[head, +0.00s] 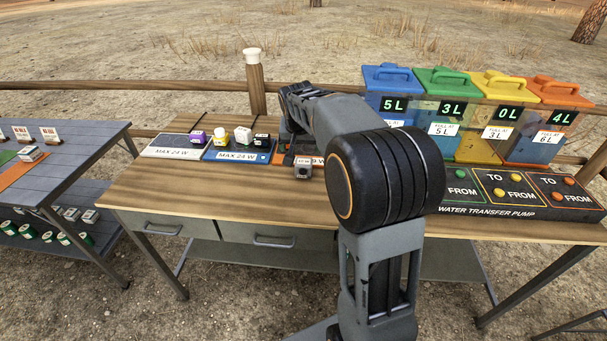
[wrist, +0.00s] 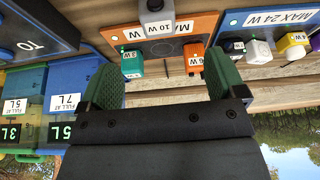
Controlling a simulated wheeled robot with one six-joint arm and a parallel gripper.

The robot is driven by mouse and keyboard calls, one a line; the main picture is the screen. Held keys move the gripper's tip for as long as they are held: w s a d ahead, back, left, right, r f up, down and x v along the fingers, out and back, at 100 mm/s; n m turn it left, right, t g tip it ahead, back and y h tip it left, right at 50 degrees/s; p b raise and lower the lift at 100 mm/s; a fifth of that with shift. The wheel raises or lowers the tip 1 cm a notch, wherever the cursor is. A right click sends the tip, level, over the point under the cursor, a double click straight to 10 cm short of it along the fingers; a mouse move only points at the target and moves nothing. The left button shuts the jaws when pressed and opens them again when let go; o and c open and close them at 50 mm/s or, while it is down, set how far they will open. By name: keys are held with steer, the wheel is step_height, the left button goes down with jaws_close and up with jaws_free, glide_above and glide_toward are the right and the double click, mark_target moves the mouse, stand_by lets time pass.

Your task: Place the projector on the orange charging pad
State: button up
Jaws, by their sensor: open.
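A grey boxy device with a round dark front (head: 303,169) looks like the projector. It stands at the near edge of the orange charging pad, mostly behind my arm in the head view. In the wrist view the pad (wrist: 204,22) carries a grey device labelled 10 W (wrist: 160,27), seemingly the same one, over its lettering. A teal device (wrist: 131,64) and an orange one (wrist: 194,58) sit at the pad's other edge. My gripper (wrist: 161,64) is open, with nothing between its green-padded fingers. The head view hides its fingers behind the arm.
The blue pad (head: 238,157) left of the orange one holds several small devices. A pale pad (head: 160,151) lies further left. Coloured water tanks (head: 440,83) and the pump panel (head: 520,195) stand to the right. The wooden tabletop's front (head: 200,190) is clear.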

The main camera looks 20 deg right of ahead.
mark_target(304, 162)
steer(key=shift+m, duration=0.3)
steer(key=x, duration=0.3)
steer(key=w+x, duration=0.1)
steer(key=x, duration=0.2)
steer(key=d+x, duration=0.1)
steer(key=x, duration=0.2)
steer(key=shift+w+r+b, duration=0.1)
steer(key=shift+w+b, duration=0.3)
steer(key=shift+x, duration=3)
steer(key=shift+s+d, duration=0.15)
steer(key=shift+c, duration=0.4)
steer(key=c, duration=1.1)
